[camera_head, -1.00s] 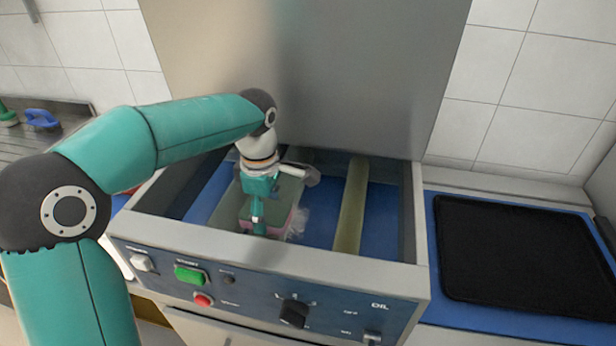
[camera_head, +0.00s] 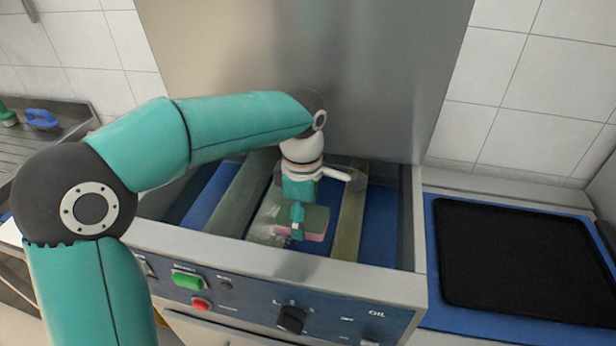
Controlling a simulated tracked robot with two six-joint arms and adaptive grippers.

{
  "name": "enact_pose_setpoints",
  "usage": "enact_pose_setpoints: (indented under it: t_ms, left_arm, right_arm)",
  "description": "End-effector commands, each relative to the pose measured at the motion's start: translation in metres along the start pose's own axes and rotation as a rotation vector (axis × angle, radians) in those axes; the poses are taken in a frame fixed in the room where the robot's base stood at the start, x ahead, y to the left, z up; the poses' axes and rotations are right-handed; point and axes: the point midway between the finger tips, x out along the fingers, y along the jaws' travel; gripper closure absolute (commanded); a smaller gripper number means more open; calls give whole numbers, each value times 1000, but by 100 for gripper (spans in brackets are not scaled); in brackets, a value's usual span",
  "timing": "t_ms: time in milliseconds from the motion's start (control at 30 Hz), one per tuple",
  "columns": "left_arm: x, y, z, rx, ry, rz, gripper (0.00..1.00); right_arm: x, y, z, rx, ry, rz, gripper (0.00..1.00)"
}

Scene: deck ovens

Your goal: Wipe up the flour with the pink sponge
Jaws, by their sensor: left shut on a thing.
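My left gripper (camera_head: 297,222) reaches down into the open basin of the counter unit. It is shut on the pink sponge (camera_head: 315,237), which has a green top layer and a pink lower layer. The sponge is low in the basin, between two long greenish bars. The flour (camera_head: 262,232) shows as a whitish patch just left of the sponge, on the blue basin floor. The gripper and sponge hide part of the floor, so I cannot tell how far the flour extends under them. My right gripper is not in view.
The basin's front wall (camera_head: 290,277) carries knobs and buttons. The left bar (camera_head: 240,195) and right bar (camera_head: 349,225) cross the basin. A black tray (camera_head: 520,255) lies on the blue counter at right. A blue brush (camera_head: 41,119) lies at far left.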

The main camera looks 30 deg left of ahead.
Motion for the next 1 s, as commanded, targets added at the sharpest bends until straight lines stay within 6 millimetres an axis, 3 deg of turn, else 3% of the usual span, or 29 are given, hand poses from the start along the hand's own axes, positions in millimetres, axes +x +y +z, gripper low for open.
enact_pose_setpoints:
  t_ms: [600,1000]
  left_arm:
    - [-57,-1,-2,-2,2,-3,67]
    - [-59,-1,-2,-3,2,-3,67]
  right_arm:
    - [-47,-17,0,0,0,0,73]
    - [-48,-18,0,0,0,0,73]
